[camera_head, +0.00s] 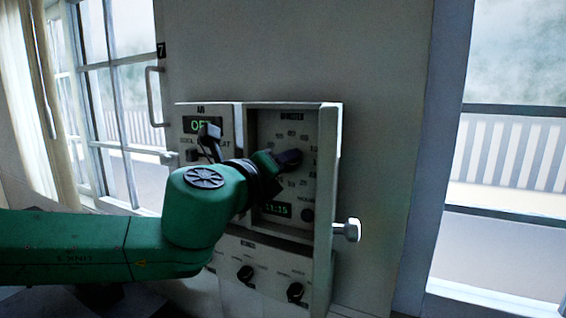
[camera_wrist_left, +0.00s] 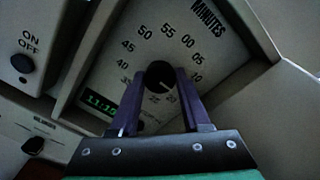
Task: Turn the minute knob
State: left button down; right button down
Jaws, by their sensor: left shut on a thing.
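The minute knob (camera_wrist_left: 160,75) is a round black knob with a pale pointer line, set in the dial marked MINUTES. In the wrist view it sits between the two dark fingers of my left gripper (camera_wrist_left: 163,82), which is shut on it. In the head view my left gripper (camera_head: 284,163) reaches the recessed dial panel (camera_head: 270,130) from the left and hides much of the knob. A green display (camera_head: 276,209) below the dial reads 11:15; in the wrist view the display (camera_wrist_left: 101,104) is partly covered. My right gripper is not in view.
A raised frame (camera_head: 328,170) borders the panel, with a silver knob (camera_head: 348,230) sticking out on its right. A black lever (camera_head: 209,140) stands left of the dial. Below are blinds knobs (camera_head: 245,273). Windows (camera_head: 515,150) flank the wall.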

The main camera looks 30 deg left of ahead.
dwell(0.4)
pick_arm(q)
jog(key=shift+c, duration=1.8)
grip_release()
jog(key=s+b, duration=1)
jog(key=s, duration=0.4)
jog(key=shift+s+d+r, duration=0.3)
jog(key=shift+d, duration=0.1)
jog(key=shift+w, duration=0.15)
